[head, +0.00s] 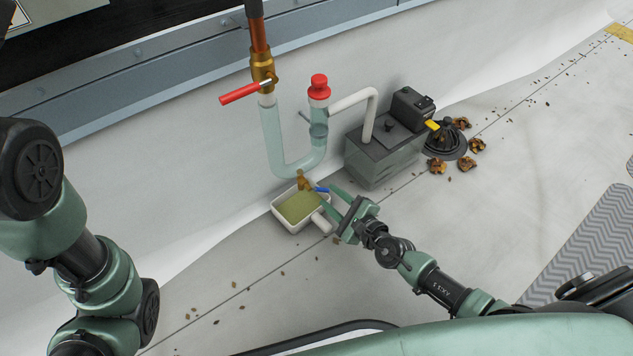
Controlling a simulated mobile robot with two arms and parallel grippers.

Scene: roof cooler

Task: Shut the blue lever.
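The blue lever (322,189) sits on a small brass valve (304,181) at the bottom of the clear U-shaped pipe (273,140). It points to the right, just above a white tray (284,221) of greenish liquid. My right gripper (327,203) reaches in from the lower right. Its two green fingers are spread apart, with their tips close to the blue lever. I cannot tell whether a finger touches it. My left arm stands at the left edge; its gripper is out of view.
A red lever (239,93) sticks out left from the upper brass valve (263,72). A red cap (319,87) tops the pipe's right leg. A grey pump box (382,153) stands to the right, beside a black dome strainer (444,141) and dry leaves. The floor in front is mostly clear.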

